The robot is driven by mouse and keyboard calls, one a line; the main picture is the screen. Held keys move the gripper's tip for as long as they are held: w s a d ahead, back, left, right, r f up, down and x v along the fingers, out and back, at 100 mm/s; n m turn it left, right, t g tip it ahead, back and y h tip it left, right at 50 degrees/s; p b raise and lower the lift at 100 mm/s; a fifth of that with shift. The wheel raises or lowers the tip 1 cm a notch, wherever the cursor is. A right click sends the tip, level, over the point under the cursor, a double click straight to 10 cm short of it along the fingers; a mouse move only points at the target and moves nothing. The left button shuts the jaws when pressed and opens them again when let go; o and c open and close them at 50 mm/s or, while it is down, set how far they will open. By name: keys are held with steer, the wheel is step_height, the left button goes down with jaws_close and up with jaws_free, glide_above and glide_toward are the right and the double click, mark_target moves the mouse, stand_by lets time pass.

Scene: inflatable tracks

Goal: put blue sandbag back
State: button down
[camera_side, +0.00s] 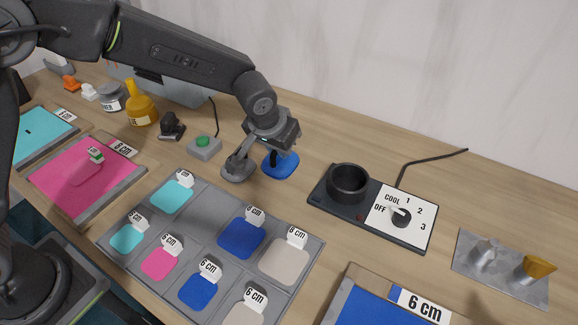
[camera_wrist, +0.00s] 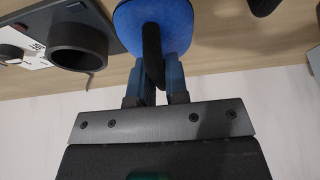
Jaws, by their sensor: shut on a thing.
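The blue sandbag (camera_side: 281,166) is a rounded blue pad with a dark upright grip, near the middle of the table in the side view. My gripper (camera_side: 274,154) is above it and shut on the dark grip. In the wrist view the sandbag (camera_wrist: 178,22) shows its woven blue face at the top, with the black grip between the fingers of my gripper (camera_wrist: 154,85). I cannot tell whether the sandbag touches the table. A grey round-based thing (camera_side: 238,170) stands just left of it, partly behind my gripper.
A grey tray (camera_side: 208,212) of labelled patches lies in front. A hot plate with a black cup (camera_side: 348,183) and dial is to the right. A green-button box (camera_side: 204,147) and yellow bottle (camera_side: 139,106) stand left. A blue sheet (camera_side: 375,309) is at the front right.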

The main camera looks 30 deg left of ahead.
mark_target(287, 163)
steer(key=shift+w+d+f, duration=0.1)
steer(key=shift+d+f, duration=0.2)
steer(key=shift+d, duration=0.3)
steer(key=shift+w+d+f, duration=0.1)
steer(key=shift+d+f, duration=0.2)
steer(key=shift+d, duration=0.25)
steer(key=shift+f, duration=1.95)
steer(key=shift+f, duration=0.1)
steer(key=c, duration=1.6)
jaws_free()
steer(key=shift+s+f, duration=0.1)
steer(key=shift+f, duration=0.05)
steer(key=o, duration=0.5)
steer(key=shift+a, duration=0.1)
